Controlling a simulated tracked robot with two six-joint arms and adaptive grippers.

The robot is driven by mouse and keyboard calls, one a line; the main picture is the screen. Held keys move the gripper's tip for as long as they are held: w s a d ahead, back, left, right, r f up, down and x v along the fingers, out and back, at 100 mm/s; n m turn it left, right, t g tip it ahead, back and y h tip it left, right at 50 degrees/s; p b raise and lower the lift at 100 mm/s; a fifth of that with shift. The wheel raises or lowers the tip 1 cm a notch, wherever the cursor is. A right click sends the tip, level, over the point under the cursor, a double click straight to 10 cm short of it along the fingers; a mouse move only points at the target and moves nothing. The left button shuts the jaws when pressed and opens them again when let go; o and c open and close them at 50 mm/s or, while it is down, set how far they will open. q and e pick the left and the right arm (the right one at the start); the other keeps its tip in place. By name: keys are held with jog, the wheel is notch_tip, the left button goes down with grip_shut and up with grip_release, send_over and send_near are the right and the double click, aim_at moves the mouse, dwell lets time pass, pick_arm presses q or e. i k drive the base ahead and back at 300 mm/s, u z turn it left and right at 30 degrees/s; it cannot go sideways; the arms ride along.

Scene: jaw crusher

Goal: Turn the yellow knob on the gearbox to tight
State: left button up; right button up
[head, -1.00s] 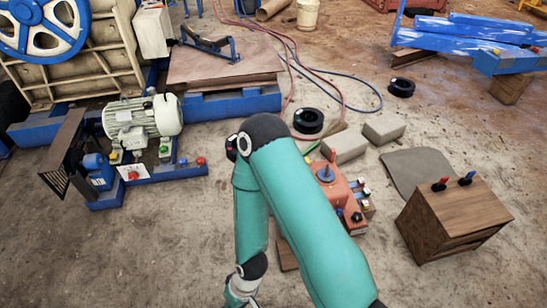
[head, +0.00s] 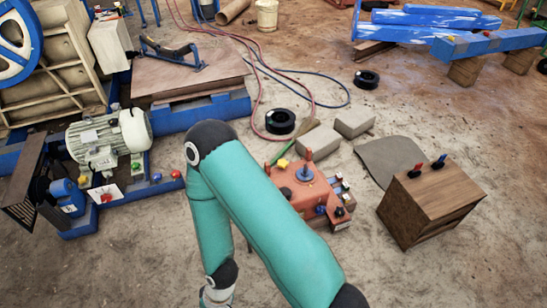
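The orange-red gearbox (head: 318,190) sits on the ground right of the middle, partly hidden by my teal arm. A small yellow knob (head: 283,164) shows at its back left. A red knob and a larger blue knob (head: 304,173) are on or behind its top. Several small coloured knobs and a black one (head: 339,211) are along its right side. The knob markings are too small to read. An arm of mine, from the lower right, bends at an elbow left of the gearbox and runs down to the bottom edge. Its wrist shows there; its fingers do not. My other gripper is out of view.
A wooden box (head: 428,205) with red and black-blue knobs stands right of the gearbox. Two grey blocks (head: 354,122) and a black ring (head: 280,121) lie behind it. A motor (head: 108,140) on a blue frame is at the left. Hoses cross the ground behind.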

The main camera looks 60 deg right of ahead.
aim_at(282, 163)
jog(key=u, duration=0.05)
jog(key=i, duration=2.7)
jog(key=z, duration=3.2)
jog(key=i, duration=1.05)
jog(key=u, duration=0.45)
